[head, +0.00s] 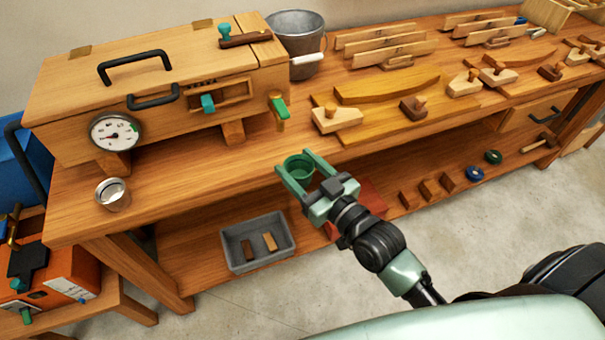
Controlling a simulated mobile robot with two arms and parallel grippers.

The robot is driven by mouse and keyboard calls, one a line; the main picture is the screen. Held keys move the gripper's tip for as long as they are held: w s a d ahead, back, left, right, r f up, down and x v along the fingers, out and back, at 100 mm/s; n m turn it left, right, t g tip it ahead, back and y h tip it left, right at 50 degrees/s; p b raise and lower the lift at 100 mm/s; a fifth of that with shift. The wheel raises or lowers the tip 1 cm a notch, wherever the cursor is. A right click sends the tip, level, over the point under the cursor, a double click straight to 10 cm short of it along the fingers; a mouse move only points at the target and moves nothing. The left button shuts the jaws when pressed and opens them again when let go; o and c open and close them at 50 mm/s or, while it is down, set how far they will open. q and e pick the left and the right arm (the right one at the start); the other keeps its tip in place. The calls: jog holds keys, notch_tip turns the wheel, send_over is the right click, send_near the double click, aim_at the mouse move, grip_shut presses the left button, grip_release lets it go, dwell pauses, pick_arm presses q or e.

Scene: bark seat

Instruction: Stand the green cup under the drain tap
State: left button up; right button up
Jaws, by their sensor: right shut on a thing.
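The green cup (299,166) is upright between the fingers of my right gripper (294,172), which is shut on it near the front edge of the bench. I cannot tell whether the cup touches the bench. The drain tap (279,107) has a green lever and sits at the right end of the wooden steam box (170,95), above and slightly left of the cup. My left gripper is not in view.
A small metal cup (113,194) stands on the bench's left part. Wooden planes (337,119) and boards lie to the right. A grey tray (257,242) is on the lower shelf.

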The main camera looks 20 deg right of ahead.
aim_at(294, 164)
jog(key=shift+w+a+f+b, duration=0.1)
jog(key=shift+w+f+b, duration=0.85)
jog(key=shift+w, duration=0.25)
jog(key=w, duration=0.3)
jog(key=shift+w+r, duration=0.1)
jog(key=shift+r, duration=0.05)
jog(key=shift+w+a+b, duration=0.15)
jog(key=shift+w+b, duration=0.15)
jog(key=shift+w, duration=2.45)
jog(key=shift+f, duration=0.4)
jog(key=o, duration=1.5)
jog(key=shift+c, duration=0.2)
